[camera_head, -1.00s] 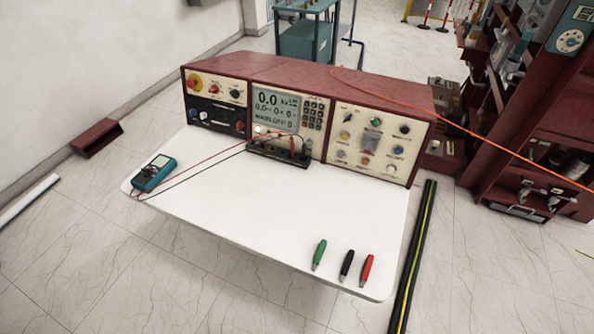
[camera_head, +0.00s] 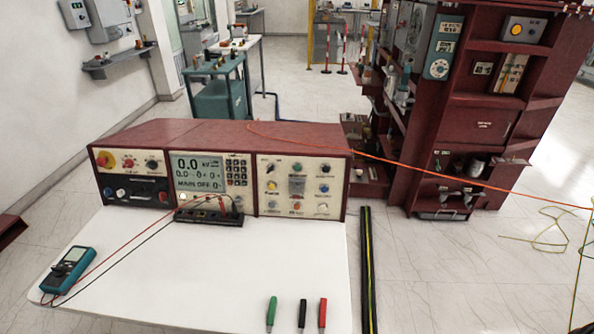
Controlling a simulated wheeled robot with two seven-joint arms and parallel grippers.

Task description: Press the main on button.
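The red control console (camera_head: 270,138) stands at the back of a white table. Its right panel (camera_head: 298,188) carries several coloured buttons and knobs, with labels too small to read surely, so I cannot tell which is the main on button. The middle screen (camera_head: 197,170) reads 0.0 and "MAIN OFF". The left panel (camera_head: 131,162) has a red knob on a yellow disc (camera_head: 105,160) and smaller knobs. Neither of my grippers is in view.
A teal multimeter (camera_head: 67,270) with red and black leads lies at the table's left. Green (camera_head: 271,312), black (camera_head: 302,314) and red (camera_head: 322,313) plugs lie at the front. A red cabinet (camera_head: 480,120) stands to the right.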

